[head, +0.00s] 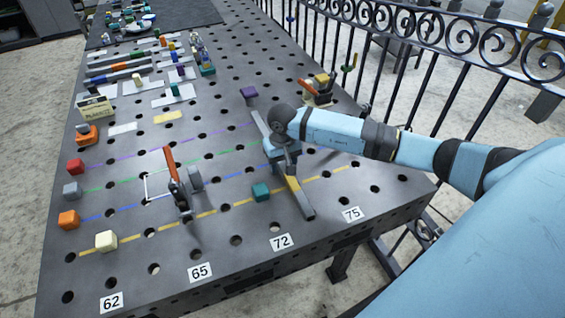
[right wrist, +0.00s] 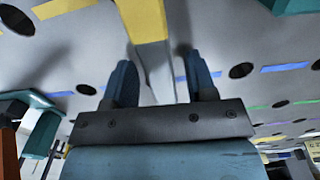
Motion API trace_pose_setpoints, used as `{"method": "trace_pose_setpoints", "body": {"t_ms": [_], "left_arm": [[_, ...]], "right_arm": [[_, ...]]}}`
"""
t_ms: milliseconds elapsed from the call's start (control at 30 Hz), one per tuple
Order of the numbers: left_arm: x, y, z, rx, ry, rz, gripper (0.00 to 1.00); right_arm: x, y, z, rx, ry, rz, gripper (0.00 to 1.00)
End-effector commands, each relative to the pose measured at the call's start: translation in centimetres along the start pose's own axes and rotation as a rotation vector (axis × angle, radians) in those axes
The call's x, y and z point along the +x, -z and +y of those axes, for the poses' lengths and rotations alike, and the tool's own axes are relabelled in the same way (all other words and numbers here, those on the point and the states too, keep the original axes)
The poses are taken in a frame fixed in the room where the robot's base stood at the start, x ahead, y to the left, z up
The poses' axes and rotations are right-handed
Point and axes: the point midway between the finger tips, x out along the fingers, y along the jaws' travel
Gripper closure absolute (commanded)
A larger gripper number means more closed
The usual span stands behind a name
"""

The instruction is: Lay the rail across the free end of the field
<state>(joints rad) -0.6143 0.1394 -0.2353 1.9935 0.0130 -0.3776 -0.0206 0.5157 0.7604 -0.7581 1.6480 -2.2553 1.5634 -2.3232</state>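The rail (head: 302,198) is a long grey bar with a yellow section. It lies slantwise across the right part of the field, whose dashed purple, green, blue and yellow lines (head: 205,214) run along the perforated table. Its near end sits between labels 72 and 75. My right gripper (head: 290,165) is over the rail's middle. In the right wrist view the two fingers (right wrist: 162,75) stand apart, one on each side of the rail (right wrist: 148,22), with gaps visible; the arm hides part of the rail in the head view. My left gripper is not in view.
An orange-handled clamp (head: 175,182) stands mid-field. Red (head: 75,166), grey, orange and cream blocks line the left. A black fence (head: 420,75) runs behind.

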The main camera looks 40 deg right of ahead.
Motion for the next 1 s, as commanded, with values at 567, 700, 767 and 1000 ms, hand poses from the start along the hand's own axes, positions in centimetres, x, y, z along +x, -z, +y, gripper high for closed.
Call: {"method": "trace_pose_setpoints", "body": {"t_ms": [567, 700, 767, 1000], "left_arm": [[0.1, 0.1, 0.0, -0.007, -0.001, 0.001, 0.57], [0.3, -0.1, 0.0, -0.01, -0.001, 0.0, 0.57], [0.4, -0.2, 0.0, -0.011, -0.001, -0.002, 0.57], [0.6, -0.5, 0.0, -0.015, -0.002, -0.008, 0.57]], "right_arm": [[-3.4, 0.1, 0.1, -0.002, -0.002, 0.003, 0.44], [-6.8, 0.1, 0.0, -0.001, -0.001, 0.003, 0.44], [-8.2, 0.1, 0.1, -0.001, -0.001, 0.004, 0.44], [-12.4, 0.0, 0.0, -0.001, -0.001, 0.001, 0.44]]}}
